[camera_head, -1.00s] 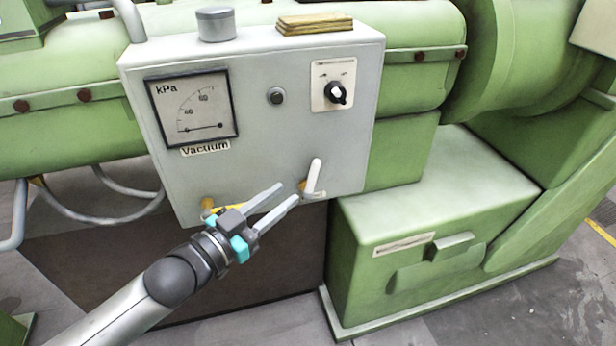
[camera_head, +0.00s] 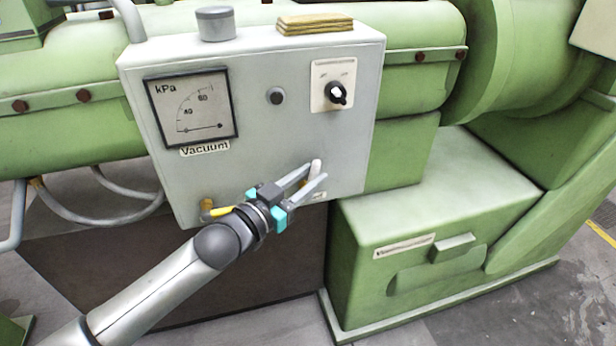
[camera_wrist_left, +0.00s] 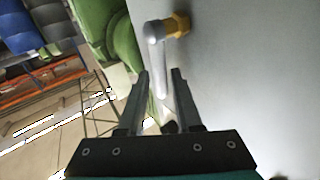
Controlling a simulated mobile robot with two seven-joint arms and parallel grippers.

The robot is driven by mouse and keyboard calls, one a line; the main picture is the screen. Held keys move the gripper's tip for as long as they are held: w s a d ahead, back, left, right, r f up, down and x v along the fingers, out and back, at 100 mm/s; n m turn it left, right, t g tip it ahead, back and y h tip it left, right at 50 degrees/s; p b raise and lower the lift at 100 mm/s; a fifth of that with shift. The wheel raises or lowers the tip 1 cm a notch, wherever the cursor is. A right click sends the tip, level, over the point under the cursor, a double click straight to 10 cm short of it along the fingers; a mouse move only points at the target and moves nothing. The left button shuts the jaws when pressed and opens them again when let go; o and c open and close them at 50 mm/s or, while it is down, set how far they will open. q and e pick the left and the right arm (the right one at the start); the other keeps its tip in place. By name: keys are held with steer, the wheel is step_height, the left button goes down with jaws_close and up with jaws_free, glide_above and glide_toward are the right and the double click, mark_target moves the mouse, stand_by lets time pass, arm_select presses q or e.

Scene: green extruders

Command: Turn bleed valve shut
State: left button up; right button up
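The bleed valve has a light grey lever on a brass fitting low on the front of the grey vacuum box (camera_head: 270,150). In the head view the lever (camera_head: 316,166) shows only in part, behind my left gripper's fingers. In the left wrist view the lever (camera_wrist_left: 155,60) runs from the brass fitting (camera_wrist_left: 177,25) to between the finger tips. My left gripper (camera_head: 317,172) is open, with one finger on each side of the lever's end. A gap shows beside the lever; I cannot tell whether either finger touches it. My right gripper is not in view.
A second brass fitting with a yellow lever (camera_head: 220,212) sits at the box's lower left, close to my left wrist. The box also carries a kPa gauge (camera_head: 192,106), a black button (camera_head: 276,96) and a rotary switch (camera_head: 336,93). A green cabinet (camera_head: 440,230) stands at the right.

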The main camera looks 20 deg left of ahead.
arm_select(q)
steer(key=shift+c, duration=0.3)
jaws_close()
stand_by(1.1)
